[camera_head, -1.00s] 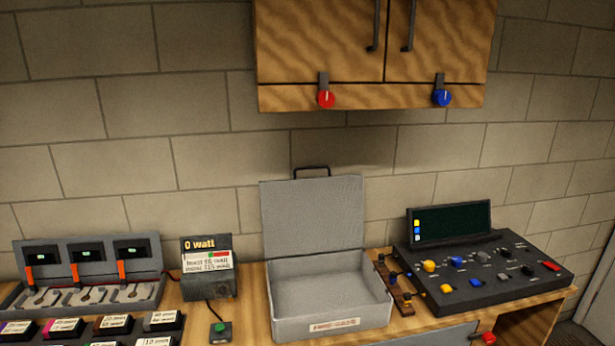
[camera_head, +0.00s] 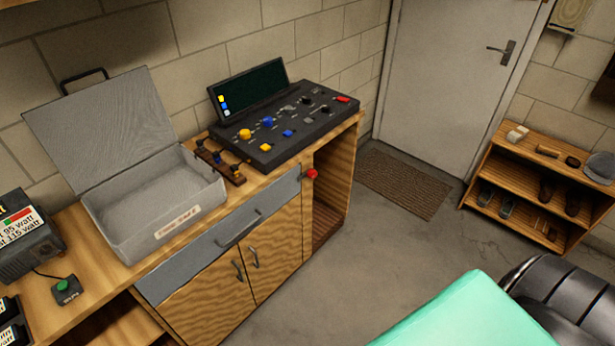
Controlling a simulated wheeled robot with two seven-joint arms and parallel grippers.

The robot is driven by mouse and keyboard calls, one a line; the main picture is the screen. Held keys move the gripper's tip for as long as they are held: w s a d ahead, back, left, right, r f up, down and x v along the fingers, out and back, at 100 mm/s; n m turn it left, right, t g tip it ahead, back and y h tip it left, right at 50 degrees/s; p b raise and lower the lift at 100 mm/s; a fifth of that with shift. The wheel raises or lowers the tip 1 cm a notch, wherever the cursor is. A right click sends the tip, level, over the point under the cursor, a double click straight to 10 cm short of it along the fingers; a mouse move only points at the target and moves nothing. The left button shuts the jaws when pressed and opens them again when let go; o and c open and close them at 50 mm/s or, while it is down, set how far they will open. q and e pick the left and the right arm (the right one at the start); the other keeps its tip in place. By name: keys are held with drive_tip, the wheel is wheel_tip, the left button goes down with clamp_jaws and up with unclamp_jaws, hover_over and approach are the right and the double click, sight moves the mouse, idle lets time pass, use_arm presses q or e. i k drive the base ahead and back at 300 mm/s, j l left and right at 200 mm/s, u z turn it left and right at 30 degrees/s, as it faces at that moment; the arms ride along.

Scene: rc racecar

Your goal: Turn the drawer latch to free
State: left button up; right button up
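The drawer latch is a red knob (camera_head: 312,173) at the right end of the grey drawer (camera_head: 222,238), under the bench top in the head view. The drawer looks shut and has a dark bar handle (camera_head: 238,229) on its front. A small grey piece joins the knob to the drawer edge; its exact turn is too small to tell. Neither of my grippers is in view.
An open grey case (camera_head: 155,205), a dark control panel (camera_head: 275,125) and a power box (camera_head: 30,240) stand on the bench. A shoe rack (camera_head: 535,190), a doormat (camera_head: 405,183) and a turquoise surface (camera_head: 465,315) lie to the right. The floor before the bench is clear.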

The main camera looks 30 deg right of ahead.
sight(311, 173)
drive_tip(key=u, duration=0.3)
drive_tip(key=l+u, duration=0.4)
drive_tip(key=l, duration=0.5)
drive_tip(key=l+u, duration=0.35)
drive_tip(key=l, duration=0.55)
